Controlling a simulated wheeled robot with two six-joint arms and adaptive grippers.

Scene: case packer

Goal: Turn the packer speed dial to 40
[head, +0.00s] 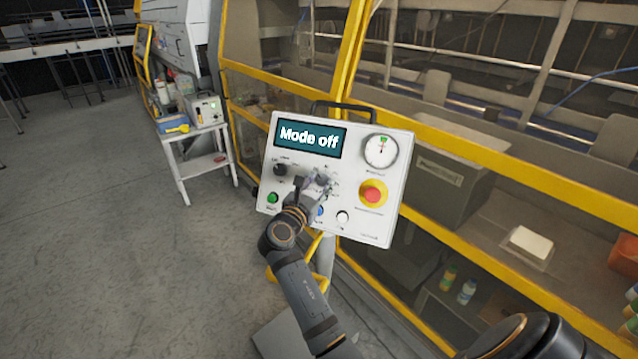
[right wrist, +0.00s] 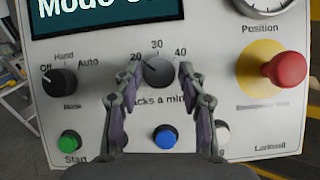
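The control panel (head: 350,223) is a white tilted box. Its speed dial (right wrist: 158,70) is a dark round knob marked 20, 30 and 40 above "packs a minute" lettering. I cannot read surely which number its pointer faces. My right gripper (right wrist: 155,73) is open, its two fingers on either side of the dial with a small gap showing at each side. In the head view the right gripper (head: 311,184) is at the panel and partly covers the dial. My left gripper is not in view.
The screen (head: 310,139) reads "Mode off". The mode knob (right wrist: 60,82) points at Off. Near the dial are a green Start button (right wrist: 69,141), a blue button (right wrist: 166,136) and a red emergency stop (right wrist: 286,69). A yellow-framed machine stands behind.

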